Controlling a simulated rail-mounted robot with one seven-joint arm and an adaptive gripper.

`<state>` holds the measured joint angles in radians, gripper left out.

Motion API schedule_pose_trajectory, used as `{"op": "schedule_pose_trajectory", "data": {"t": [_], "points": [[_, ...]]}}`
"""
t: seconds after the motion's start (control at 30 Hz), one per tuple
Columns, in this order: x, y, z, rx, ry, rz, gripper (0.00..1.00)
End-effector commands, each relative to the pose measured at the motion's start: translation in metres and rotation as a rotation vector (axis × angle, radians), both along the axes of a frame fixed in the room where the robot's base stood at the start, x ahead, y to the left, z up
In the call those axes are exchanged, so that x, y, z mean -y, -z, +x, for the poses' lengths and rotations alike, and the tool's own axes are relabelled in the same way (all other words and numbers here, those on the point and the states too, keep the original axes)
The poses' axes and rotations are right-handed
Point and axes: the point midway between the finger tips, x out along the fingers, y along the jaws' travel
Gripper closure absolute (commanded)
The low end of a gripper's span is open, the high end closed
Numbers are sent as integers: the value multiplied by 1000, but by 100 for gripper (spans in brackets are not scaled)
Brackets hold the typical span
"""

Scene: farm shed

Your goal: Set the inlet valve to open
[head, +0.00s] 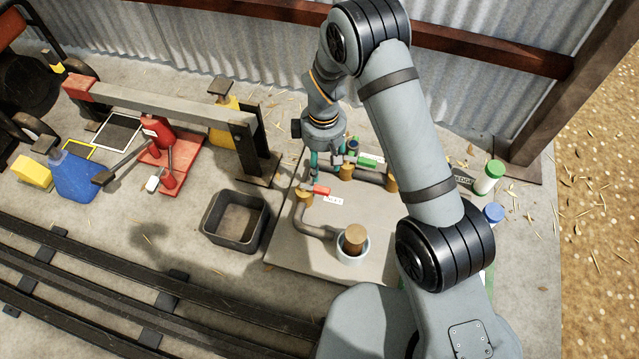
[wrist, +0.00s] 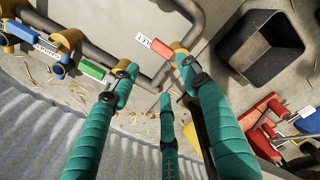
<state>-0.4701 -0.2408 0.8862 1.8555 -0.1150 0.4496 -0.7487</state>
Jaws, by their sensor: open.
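A valve with a red handle (head: 321,190) sits on the pipework board. The handle points right from its brass body (head: 304,198) and looks crosswise to the pipe there. A small white label (head: 333,201) lies beside it; I cannot read it surely. My gripper (head: 314,174) is above and just behind this valve, fingers pointing down. In the wrist view its teal fingers are spread and empty (wrist: 157,68). The red handle (wrist: 162,48) shows just beyond the gap between the fingertips. I cannot tell whether a fingertip touches the brass body.
A valve with a green handle (head: 368,161) stands close behind, and a blue handle (wrist: 55,68) shows in the wrist view. A dark open bin (head: 236,221) stands left of the board. The corrugated wall (head: 240,50) is behind.

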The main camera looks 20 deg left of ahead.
Motion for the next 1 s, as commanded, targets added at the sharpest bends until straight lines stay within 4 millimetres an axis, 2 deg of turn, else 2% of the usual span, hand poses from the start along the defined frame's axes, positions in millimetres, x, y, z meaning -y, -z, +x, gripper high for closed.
{"op": "schedule_pose_trajectory", "data": {"t": [0.1, 0.27, 0.7, 0.83, 1.0], "points": [[2, 0, -2, -7, -129, -8, 54], [2, 7, -3, -9, -217, -9, 54], [3, 85, -4, -9, -220, -9, 54], [2, 98, -3, -8, -219, -8, 54], [2, 104, -3, -8, -219, -8, 54]]}}
